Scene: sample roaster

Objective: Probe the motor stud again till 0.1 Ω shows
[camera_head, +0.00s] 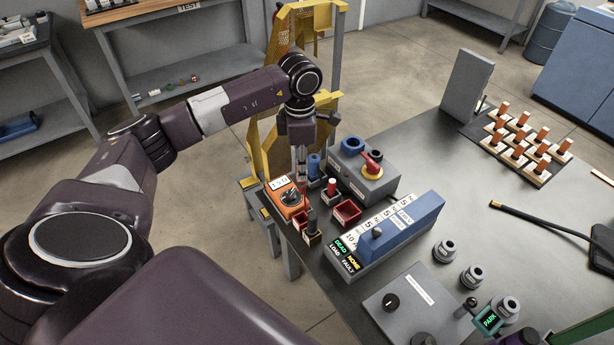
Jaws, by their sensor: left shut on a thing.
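My left gripper (302,172) points down at the table's left corner, shut on a slim probe whose red part (304,188) shows just below the fingers. The probe's tip and what it touches are too small to tell. An orange meter (283,207) with a black dial sits just left of and below the gripper. Its small white display (279,183) is lit, but I cannot read its digits surely. A grey box (360,183) with blue terminals and a red lever stands to the right. I cannot tell which part is the motor stud.
Small holders with a red-and-white piece (331,187) and a black piece (311,223), and a red tray (346,211), crowd the area beside the gripper. A blue-topped unit (408,222) stands in front.

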